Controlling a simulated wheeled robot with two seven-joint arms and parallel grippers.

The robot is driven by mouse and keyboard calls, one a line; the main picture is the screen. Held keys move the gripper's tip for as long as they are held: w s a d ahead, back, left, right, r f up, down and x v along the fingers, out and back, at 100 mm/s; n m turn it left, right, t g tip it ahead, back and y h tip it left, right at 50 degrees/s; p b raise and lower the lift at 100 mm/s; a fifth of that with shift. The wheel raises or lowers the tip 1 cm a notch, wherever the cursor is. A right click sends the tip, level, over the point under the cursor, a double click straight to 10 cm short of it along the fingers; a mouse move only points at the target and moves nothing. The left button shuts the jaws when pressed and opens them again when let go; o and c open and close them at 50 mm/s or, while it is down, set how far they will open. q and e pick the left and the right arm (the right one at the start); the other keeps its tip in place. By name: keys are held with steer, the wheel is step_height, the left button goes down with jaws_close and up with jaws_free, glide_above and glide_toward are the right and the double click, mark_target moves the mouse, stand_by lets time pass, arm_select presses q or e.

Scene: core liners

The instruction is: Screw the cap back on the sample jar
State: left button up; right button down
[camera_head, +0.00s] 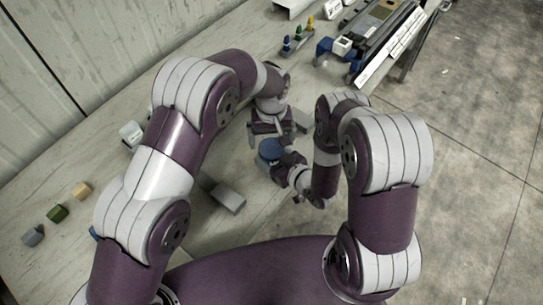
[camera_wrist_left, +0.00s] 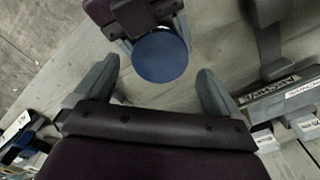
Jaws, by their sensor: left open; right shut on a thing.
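A round blue cap (camera_head: 270,150) is held just above or at the pale bench by my right gripper (camera_head: 284,160). In the left wrist view the blue cap (camera_wrist_left: 160,57) shows as a flat disc, and my right gripper (camera_wrist_left: 147,20) is shut at its far side. Whether a jar body is under the blue disc is hidden. My left gripper (camera_head: 274,133) is open and empty, just beyond the cap in the head view. In the left wrist view its two fingers stand apart on either side of the disc, without visible contact.
A grey block (camera_head: 228,201) lies on the bench near my left arm. Small coloured blocks (camera_head: 57,212) lie at the left. Several small coloured items (camera_head: 298,33) and a long tray unit (camera_head: 385,40) stand at the back. The bench edge runs along the right.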

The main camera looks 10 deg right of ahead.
mark_target(271, 148)
arm_select(q)
steer(key=shift+f, duration=1.65)
steer(key=c, duration=1.1)
steer(key=o, duration=1.2)
steer(key=shift+c, duration=0.2)
steer(key=shift+r, duration=2.3)
steer(key=shift+r, duration=0.1)
arm_select(e)
jaws_free()
arm_select(q)
step_height(271, 148, up, 7)
steer(key=shift+r, duration=0.15)
